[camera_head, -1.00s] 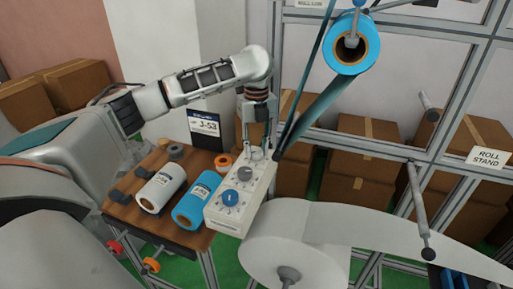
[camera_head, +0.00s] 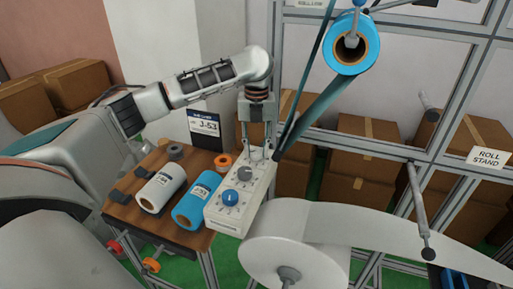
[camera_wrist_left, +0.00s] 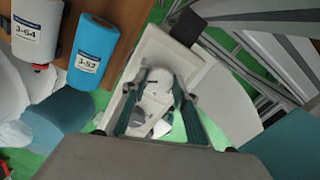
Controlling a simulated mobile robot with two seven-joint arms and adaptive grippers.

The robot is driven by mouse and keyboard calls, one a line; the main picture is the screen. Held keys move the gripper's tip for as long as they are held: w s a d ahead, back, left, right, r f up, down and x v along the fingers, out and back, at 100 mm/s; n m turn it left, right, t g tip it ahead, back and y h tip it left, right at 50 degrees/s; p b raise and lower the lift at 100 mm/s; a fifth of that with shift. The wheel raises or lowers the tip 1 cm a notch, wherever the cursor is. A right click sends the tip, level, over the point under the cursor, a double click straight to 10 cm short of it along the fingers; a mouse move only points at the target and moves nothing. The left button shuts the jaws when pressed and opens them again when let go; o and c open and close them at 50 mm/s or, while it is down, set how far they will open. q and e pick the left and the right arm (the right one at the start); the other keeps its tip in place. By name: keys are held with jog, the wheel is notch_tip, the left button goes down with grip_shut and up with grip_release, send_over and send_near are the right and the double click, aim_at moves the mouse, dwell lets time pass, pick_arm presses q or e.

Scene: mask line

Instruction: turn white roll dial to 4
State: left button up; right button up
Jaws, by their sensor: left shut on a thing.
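A white control box (camera_head: 218,218) stands on the wooden table's right side, with a blue dial (camera_head: 230,198) at its near end and a grey dial (camera_head: 245,174) in the middle. My left gripper (camera_head: 258,153) points down at the box's far end, its fingers shut around the white dial (camera_wrist_left: 159,76), which shows between the fingertips in the left wrist view. In the head view the fingers mostly hide this dial. The numbers around it and its pointer are too small to read. My right gripper is not in view.
A white roll (camera_head: 161,190) and a blue roll (camera_head: 196,200) lie left of the box. A "J-53" sign (camera_head: 204,123) stands behind. A large white roll (camera_head: 290,255) is at the right.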

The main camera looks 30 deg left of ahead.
aim_at(257, 151)
pick_arm(q)
jog(key=o, duration=1.1)
jog(key=shift+r, duration=0.1)
notch_tip(257, 151, up, 12)
dwell(0.4)
